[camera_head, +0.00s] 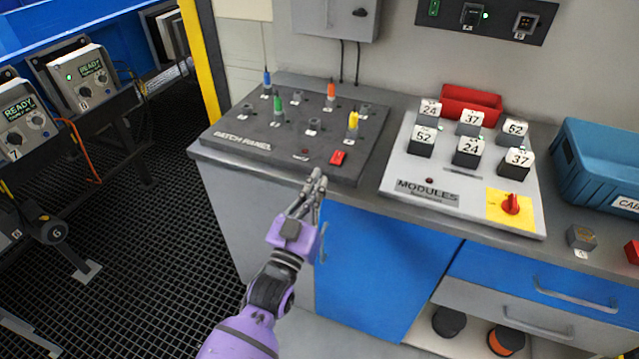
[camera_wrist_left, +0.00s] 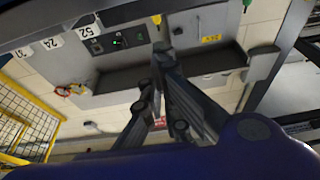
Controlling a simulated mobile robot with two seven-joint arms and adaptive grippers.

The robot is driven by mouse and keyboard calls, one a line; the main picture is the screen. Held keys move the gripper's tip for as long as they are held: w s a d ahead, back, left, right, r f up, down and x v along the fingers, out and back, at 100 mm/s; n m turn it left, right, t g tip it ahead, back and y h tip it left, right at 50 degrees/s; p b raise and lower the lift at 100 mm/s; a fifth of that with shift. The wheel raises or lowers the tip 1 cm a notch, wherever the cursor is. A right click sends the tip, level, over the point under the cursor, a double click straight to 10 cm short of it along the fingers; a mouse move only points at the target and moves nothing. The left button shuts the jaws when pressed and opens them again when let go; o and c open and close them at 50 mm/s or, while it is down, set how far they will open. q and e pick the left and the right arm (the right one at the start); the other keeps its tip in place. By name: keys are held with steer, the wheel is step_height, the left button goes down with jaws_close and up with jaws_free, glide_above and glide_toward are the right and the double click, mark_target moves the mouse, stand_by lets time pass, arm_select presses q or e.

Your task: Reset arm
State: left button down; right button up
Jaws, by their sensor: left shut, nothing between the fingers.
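My left arm, purple and grey, reaches up from the bottom of the head view. Its gripper (camera_head: 316,182) is shut and empty, in front of the workbench's front edge and near the patch panel (camera_head: 222,137). The fingers lie close to the panel's red switch (camera_head: 338,158) in the picture, but they appear apart from it. In the left wrist view the gripper (camera_wrist_left: 160,50) points toward the wall and bench, with nothing between its fingers. My right gripper is not in view.
The modules board (camera_head: 400,178), with numbered blocks and a red knob (camera_head: 511,204), lies right of the patch panel. A blue bin (camera_head: 598,165) and a red tray (camera_head: 470,104) stand on the bench. Blue cabinet doors (camera_head: 375,275) are below. Dark grating floor (camera_head: 150,240) is open at left.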

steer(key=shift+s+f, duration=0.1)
arm_select(q)
steer(key=s+a+f+n+g+y+p, duration=0.15)
steer(key=s+a+f+g, duration=0.25)
steer(key=s+f, duration=0.4)
steer(key=s+a+f+g+y+p, duration=0.1)
steer(key=s+a+f+g+y, duration=0.25)
steer(key=s+f, duration=0.4)
steer(key=s+a+f+n+g, duration=0.1)
steer(key=s+a+f, duration=0.3)
steer(key=s, duration=0.7)
steer(key=s+a+f+g+y+p, duration=0.1)
steer(key=s+a+f+g, duration=0.2)
steer(key=s+f, duration=0.3)
steer(key=s+a, duration=0.1)
steer(key=s, duration=0.4)
steer(key=shift+s+f+n, duration=0.25)
steer(key=shift+n, duration=0.1)
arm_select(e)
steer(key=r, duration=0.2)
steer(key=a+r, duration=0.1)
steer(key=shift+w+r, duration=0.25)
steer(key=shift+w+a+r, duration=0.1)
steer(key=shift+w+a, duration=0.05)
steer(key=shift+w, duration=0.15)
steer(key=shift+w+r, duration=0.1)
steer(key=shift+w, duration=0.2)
